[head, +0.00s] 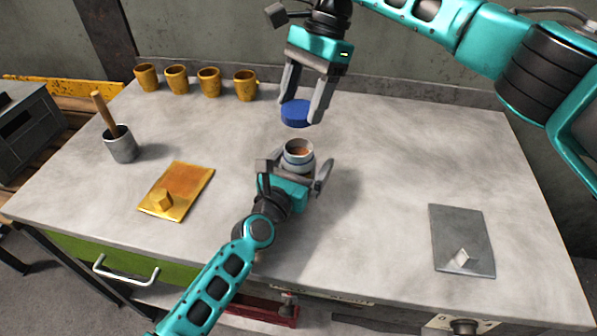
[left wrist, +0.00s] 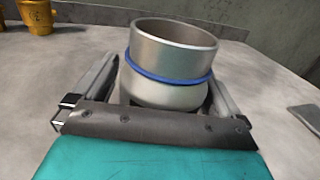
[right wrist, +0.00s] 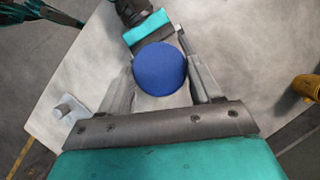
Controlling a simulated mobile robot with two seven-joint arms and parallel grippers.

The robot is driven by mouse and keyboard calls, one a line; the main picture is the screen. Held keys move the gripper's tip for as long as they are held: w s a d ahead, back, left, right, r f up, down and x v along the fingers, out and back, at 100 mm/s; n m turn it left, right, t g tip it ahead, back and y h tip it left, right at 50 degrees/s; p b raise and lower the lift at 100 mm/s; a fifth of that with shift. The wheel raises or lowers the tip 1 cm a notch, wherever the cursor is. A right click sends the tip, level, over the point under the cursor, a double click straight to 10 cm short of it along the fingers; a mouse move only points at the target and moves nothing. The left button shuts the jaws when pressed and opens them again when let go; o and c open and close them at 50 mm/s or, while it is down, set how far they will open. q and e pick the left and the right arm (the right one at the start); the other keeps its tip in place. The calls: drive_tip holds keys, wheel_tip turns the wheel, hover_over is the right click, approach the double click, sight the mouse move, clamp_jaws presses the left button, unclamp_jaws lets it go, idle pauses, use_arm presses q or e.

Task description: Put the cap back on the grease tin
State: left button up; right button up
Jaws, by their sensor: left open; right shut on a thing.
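The grease tin (head: 299,156) stands upright and uncapped on the table, with brown grease inside. In the left wrist view the tin (left wrist: 172,65) is a silver metal can with a blue ring round its neck. My left gripper (head: 296,180) is open, its fingers on either side of the tin. The blue round cap (head: 296,113) is held between the fingertips of my right gripper (head: 303,112), above and slightly behind the tin, apart from it. The cap (right wrist: 160,69) also shows in the right wrist view, where it hides the tin.
Several yellow cups (head: 208,80) stand along the back left edge. A grey pot (head: 121,148) with a wooden handle is at the left. A gold plate (head: 178,190) with a small block lies front left, a grey plate (head: 461,238) at the right. The table between is clear.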

use_arm(q)
drive_tip(key=c, duration=1.5)
use_arm(e)
hover_over(302, 152)
drive_tip(key=shift+f, duration=2.5)
